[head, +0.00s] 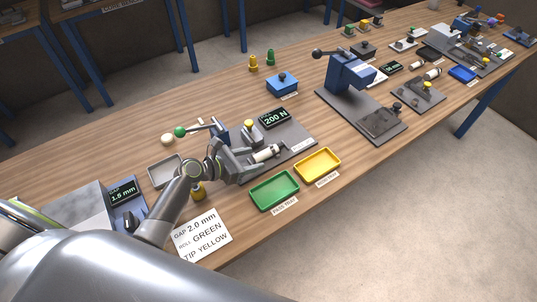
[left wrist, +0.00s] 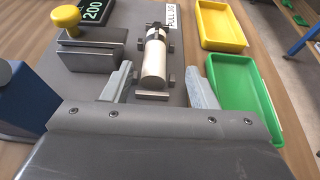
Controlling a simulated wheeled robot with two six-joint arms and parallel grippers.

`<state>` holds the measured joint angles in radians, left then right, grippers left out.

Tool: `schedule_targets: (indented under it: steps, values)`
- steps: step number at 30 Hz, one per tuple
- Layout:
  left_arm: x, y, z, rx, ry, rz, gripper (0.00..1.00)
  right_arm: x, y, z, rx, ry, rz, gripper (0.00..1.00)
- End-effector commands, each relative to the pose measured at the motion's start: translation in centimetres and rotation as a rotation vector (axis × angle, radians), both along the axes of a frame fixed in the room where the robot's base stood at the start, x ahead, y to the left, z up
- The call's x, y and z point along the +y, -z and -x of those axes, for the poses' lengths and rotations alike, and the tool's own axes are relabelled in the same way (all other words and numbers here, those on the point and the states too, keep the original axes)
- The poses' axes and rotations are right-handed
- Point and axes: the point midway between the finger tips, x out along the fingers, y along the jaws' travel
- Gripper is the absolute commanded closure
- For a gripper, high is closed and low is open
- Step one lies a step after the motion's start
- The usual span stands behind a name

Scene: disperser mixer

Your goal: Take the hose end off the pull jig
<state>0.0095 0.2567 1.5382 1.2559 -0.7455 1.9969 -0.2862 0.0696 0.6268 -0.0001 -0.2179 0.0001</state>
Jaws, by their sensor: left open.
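The pull jig (head: 296,134) is a dark grey plate on the bench with a display reading 200 N (head: 275,118) and a yellow knob (head: 248,125). The hose end (left wrist: 155,62) is a pale cylinder lying on the jig, with a dark fitting at its far end and small metal posts beside it. It also shows in the head view (head: 265,154), just beyond my gripper. My left gripper (left wrist: 160,84) is open, with one finger on each side of the hose end's near part and gaps between. In the head view my left gripper (head: 240,160) is over the jig's near side. My right gripper is not seen.
A green tray (head: 294,199) and a yellow tray (head: 336,172) sit right of the jig. A grey tray (head: 152,181) is at the left. A blue press (head: 347,76) stands farther back. A metal block (left wrist: 88,52) stands left of the hose end.

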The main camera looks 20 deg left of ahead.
Motion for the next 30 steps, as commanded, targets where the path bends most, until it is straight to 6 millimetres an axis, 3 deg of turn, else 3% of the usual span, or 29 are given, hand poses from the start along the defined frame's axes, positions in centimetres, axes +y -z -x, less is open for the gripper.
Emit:
schedule_targets:
  steps: [10,22,30]
  values:
    - [-1.7,1.7,-3.2,-0.001,0.001,0.002,0.47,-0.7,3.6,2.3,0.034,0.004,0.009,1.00]
    - [-2.3,1.8,-4.0,0.001,0.000,0.001,0.47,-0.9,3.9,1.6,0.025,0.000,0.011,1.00]
    - [-2.2,1.8,-4.0,0.001,0.000,0.001,0.80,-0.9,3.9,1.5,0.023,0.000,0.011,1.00]
